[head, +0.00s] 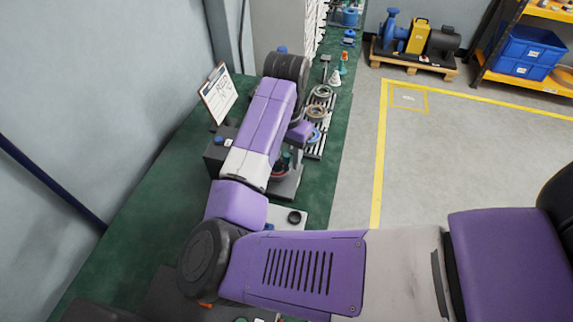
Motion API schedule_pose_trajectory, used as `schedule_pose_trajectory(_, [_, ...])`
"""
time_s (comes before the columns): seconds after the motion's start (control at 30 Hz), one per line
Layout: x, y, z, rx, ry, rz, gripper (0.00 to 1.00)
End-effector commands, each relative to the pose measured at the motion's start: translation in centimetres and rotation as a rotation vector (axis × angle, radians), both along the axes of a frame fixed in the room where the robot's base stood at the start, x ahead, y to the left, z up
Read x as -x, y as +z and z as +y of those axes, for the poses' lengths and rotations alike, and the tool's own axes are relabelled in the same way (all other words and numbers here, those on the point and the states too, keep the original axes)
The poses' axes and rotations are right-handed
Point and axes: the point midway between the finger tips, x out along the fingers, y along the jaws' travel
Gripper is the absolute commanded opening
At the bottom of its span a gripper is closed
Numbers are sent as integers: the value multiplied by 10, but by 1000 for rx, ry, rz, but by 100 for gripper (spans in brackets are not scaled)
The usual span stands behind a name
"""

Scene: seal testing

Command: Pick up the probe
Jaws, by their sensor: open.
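My arm reaches from the lower right over the green bench and bends down at its far end. The purple end part by my gripper (301,131) shows just right of the forearm, above the bench fixtures. My fingers cannot be made out there, and the forearm hides much of the space below. I cannot pick out the probe for certain. A dark fixture (288,188) with small dark teal and reddish parts on it stands partly hidden beside the forearm. A pale cone-shaped piece (335,78) stands farther along the bench.
A slotted metal rack (318,147) holds ring-shaped parts right of my arm's end. A clipboard (218,92) stands at the left near the wall. A pale plate with a black ring (294,217) lies nearer.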

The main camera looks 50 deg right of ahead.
Motion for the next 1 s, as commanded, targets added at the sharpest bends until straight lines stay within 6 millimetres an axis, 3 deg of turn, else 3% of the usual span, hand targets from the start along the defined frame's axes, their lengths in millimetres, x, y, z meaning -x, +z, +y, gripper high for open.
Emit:
schedule_pose_trajectory(0.07, [0,0,0,0,0,0,40])
schedule_pose_trajectory(0.27, [0,0,0,0,0,0,1])
schedule_pose_trajectory(0.73, [0,5,0,1,-1,0,0])
schedule_pose_trajectory(0.87, [0,16,-1,2,-1,-1,0])
schedule_pose_trajectory(1.0, [-1,39,-1,2,-2,-2,0])
